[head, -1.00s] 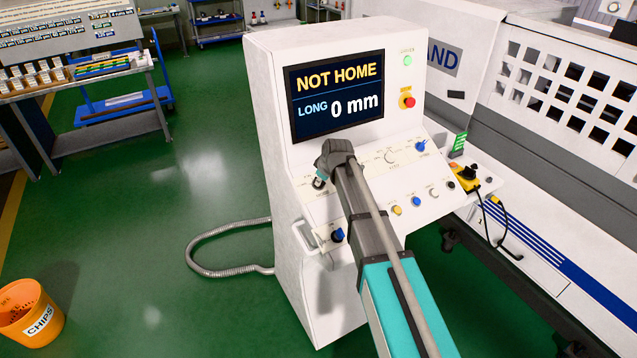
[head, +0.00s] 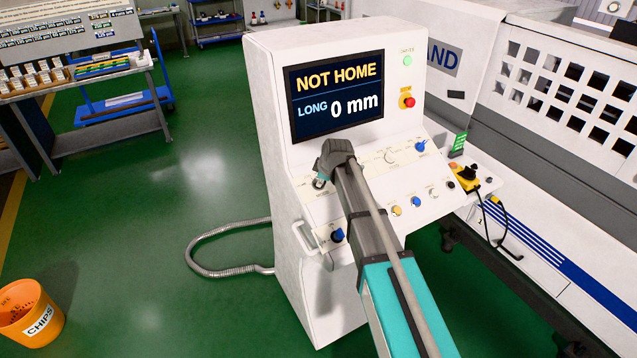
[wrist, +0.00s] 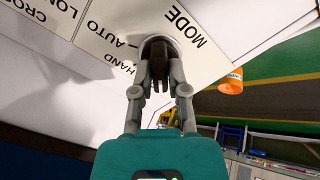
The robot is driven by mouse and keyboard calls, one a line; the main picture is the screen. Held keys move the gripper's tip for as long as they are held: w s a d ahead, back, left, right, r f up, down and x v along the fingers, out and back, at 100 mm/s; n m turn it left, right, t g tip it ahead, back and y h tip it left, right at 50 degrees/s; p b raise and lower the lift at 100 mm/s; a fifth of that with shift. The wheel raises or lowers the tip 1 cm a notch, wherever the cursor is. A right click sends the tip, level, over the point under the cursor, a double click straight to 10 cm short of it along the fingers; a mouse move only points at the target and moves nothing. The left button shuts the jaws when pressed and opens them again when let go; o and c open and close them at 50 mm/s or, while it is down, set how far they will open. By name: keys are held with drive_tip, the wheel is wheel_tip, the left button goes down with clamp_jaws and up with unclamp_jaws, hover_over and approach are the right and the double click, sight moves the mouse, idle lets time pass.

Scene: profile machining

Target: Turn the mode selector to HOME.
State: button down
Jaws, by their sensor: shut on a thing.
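The mode selector (wrist: 158,48) is a dark knob in the wrist view, beside the printed labels MODE, AUTO and HAND on the pale panel. My gripper (wrist: 157,80) is shut on it, with one finger on each side. The knob's face is partly hidden by the fingers, and I cannot read a HOME label. In the head view my gripper (head: 321,182) is at the left end of the sloped panel of the white console. The console's screen (head: 337,92) reads NOT HOME and LONG 0 mm.
A red emergency button (head: 407,101) and a green lamp (head: 407,61) are right of the screen. Several other knobs, including a blue one (head: 338,235), sit on the panel. A yellow pendant (head: 466,180) lies to the right. An orange CHIPS bin (head: 30,318) stands on the floor at left.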

drive_tip(key=shift+s, duration=0.15)
drive_tip(key=n, duration=0.4)
drive_tip(key=shift+n, duration=0.3)
drive_tip(key=c, duration=0.5)
unclamp_jaws()
drive_tip(key=shift+p+v, duration=3.15)
drive_tip(key=shift+v, duration=0.3)
